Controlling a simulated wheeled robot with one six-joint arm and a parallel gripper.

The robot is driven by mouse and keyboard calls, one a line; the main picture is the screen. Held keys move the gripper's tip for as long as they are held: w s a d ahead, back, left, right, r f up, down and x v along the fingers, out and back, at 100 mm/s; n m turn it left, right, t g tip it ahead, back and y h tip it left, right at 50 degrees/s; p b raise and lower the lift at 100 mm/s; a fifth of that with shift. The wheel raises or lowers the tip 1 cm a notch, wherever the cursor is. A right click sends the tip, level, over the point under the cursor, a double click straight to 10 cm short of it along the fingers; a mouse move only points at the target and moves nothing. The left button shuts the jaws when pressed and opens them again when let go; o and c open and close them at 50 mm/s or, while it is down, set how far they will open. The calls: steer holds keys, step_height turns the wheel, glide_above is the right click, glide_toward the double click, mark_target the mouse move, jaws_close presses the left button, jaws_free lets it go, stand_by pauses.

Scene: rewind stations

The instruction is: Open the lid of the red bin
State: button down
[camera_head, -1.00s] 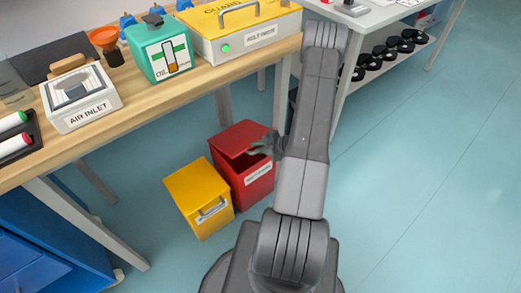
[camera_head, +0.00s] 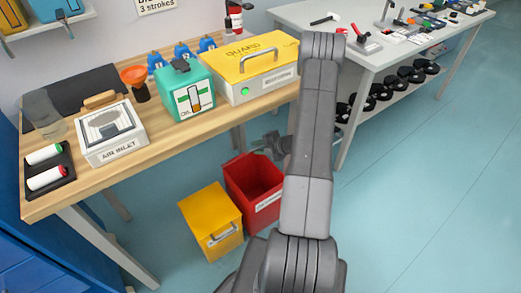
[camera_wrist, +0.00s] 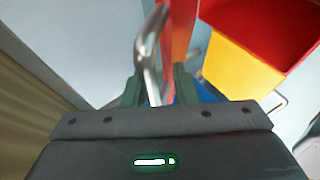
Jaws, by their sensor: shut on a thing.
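The red bin (camera_head: 245,192) stands on the floor under the wooden table, and its dark red inside shows from above. In the wrist view its open interior (camera_wrist: 275,22) is at the top right. The red lid (camera_wrist: 178,50) shows nearly edge-on in the wrist view, raised, with a metal handle (camera_wrist: 148,50) beside it. My gripper (camera_wrist: 158,95) is shut on this handle. In the head view my gripper (camera_head: 265,144) is above the bin's far side, partly hidden by my arm. I cannot make out the lid clearly there.
A yellow bin (camera_head: 208,212) with a closed lid stands just left of the red bin. The wooden table (camera_head: 130,165) overhangs behind, carrying a yellow guard box (camera_head: 262,58) and an air inlet (camera_head: 112,132). A grey bench (camera_head: 375,65) stands right; the floor at right is clear.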

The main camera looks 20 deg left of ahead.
steer(key=shift+w+a, duration=0.1)
steer(key=shift+w, duration=0.05)
steer(key=c, duration=1.5)
jaws_free()
steer(key=shift+a+f, duration=0.1)
steer(key=shift+o, duration=0.2)
steer(key=v, duration=1.4)
steer(key=shift+p, duration=0.45)
